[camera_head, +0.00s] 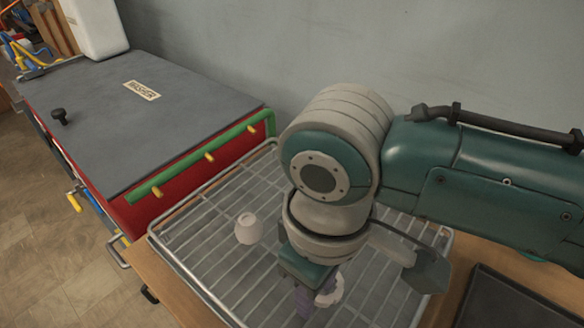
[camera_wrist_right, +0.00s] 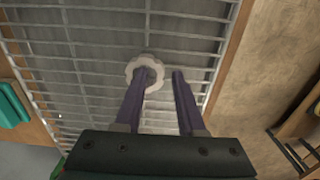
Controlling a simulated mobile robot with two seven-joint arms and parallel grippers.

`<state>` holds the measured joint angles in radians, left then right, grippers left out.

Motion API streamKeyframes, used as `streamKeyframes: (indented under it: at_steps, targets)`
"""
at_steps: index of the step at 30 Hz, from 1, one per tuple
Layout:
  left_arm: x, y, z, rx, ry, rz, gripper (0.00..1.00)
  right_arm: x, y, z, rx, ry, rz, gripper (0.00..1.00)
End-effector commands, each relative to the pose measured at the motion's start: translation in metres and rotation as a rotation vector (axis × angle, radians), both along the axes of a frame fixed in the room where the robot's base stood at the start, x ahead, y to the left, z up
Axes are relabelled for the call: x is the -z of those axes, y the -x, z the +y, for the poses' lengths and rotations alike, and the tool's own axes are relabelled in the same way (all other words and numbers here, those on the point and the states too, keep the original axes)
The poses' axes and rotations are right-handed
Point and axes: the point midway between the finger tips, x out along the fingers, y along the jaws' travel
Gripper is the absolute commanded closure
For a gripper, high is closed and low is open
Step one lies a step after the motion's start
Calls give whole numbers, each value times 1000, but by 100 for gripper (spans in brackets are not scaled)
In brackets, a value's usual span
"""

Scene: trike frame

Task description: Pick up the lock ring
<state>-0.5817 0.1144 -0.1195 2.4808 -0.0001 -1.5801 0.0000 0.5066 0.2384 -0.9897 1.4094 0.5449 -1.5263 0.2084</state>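The lock ring, a pale notched ring, lies on the wire rack (camera_head: 188,285). It shows in the right wrist view (camera_wrist_right: 131,70), and partly in the head view (camera_head: 334,292) behind my right gripper. My right gripper (camera_wrist_right: 163,74) points down at the rack with its two purple fingers apart. In the wrist view one fingertip is over or in the ring's hole and the other is just outside its right side. I cannot tell whether they touch the ring. In the head view the right gripper (camera_head: 308,300) is mostly hidden by its wrist. My left gripper is not in view.
A small pale cup-shaped part (camera_head: 248,229) stands on the rack left of my right wrist. A red box with a grey lid labelled WASHER (camera_head: 130,125) and a green rail stands at the left. A dark tray (camera_head: 515,300) is at the lower right. A wall stands behind.

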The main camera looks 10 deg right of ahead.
Motion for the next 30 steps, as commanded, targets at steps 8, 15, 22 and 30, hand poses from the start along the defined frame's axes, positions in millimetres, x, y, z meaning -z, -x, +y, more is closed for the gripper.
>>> streamKeyframes:
  at_steps: [8, 15, 22, 30]
  targets:
    - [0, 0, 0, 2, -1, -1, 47, 0, 0, 0, 1, 0, 0, 94]
    - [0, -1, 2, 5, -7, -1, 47, 0, 0, 0, 1, 0, 0, 100]
    - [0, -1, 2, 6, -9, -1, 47, 0, 0, 0, 1, 0, 0, 100]
    - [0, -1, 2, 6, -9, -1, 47, 0, 0, 0, 1, 0, 0, 100]
